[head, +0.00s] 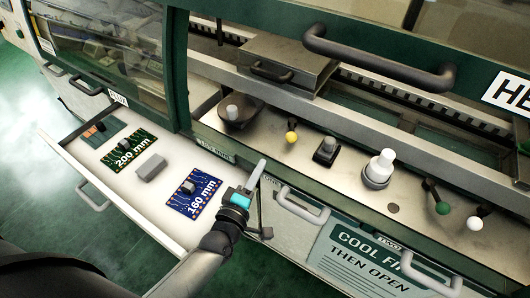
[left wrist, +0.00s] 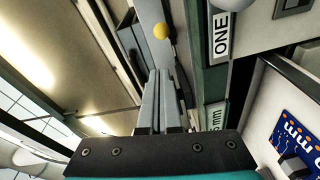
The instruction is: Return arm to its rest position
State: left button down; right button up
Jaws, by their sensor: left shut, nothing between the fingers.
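My left gripper (head: 258,170) is at the right edge of the open drawer (head: 180,232) in the head view, in front of the green machine. Its fingers are together with nothing between them. The left wrist view shows the closed fingers (left wrist: 161,75) pointing up the picture, with a yellow ball knob (left wrist: 162,31) beyond their tips. My left forearm comes up from the bottom of the head view. The blue board marked 160 mm (head: 188,203) lies in the drawer just left of the gripper, apart from it. My right gripper is not in view.
The drawer also holds a green board marked 200 mm (head: 133,143) and a grey block (head: 150,167). Machine handles stick out close by, at the right of the gripper (head: 303,207) and above (head: 380,62). A ledge carries several knobs, including a white one (head: 381,165). Green floor shows at left.

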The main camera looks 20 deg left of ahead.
pick_arm(q)
jog(key=shift+s, duration=0.2)
jog(key=s+f+m+g+b, duration=0.2)
jog(key=s+f+m+g, duration=0.3)
jog(key=f, duration=0.8)
jog(key=s+f+m+g+b, duration=0.2)
jog(key=s+f+m+g, duration=0.3)
jog(key=f, duration=0.8)
jog(key=s+a+f+m+g+b, duration=0.1)
jog(key=s+f+m+g, duration=0.1)
jog(key=s+f, duration=0.4)
jog(key=s+a+f+m+g+b, duration=0.1)
jog(key=s+f, duration=0.5)
jog(key=s, duration=0.6)
jog(key=s+a+f+m+g+y+b, duration=0.1)
jog(key=s+f+m+g+b, duration=0.1)
jog(key=s, duration=0.7)
notch_tip(320, 180, down, 4)
jog(key=m+g, duration=0.1)
jog(key=m, duration=0.1)
jog(key=shift+m+g, duration=0.3)
jog(key=shift+m, duration=0.1)
jog(key=shift+w+r, duration=0.1)
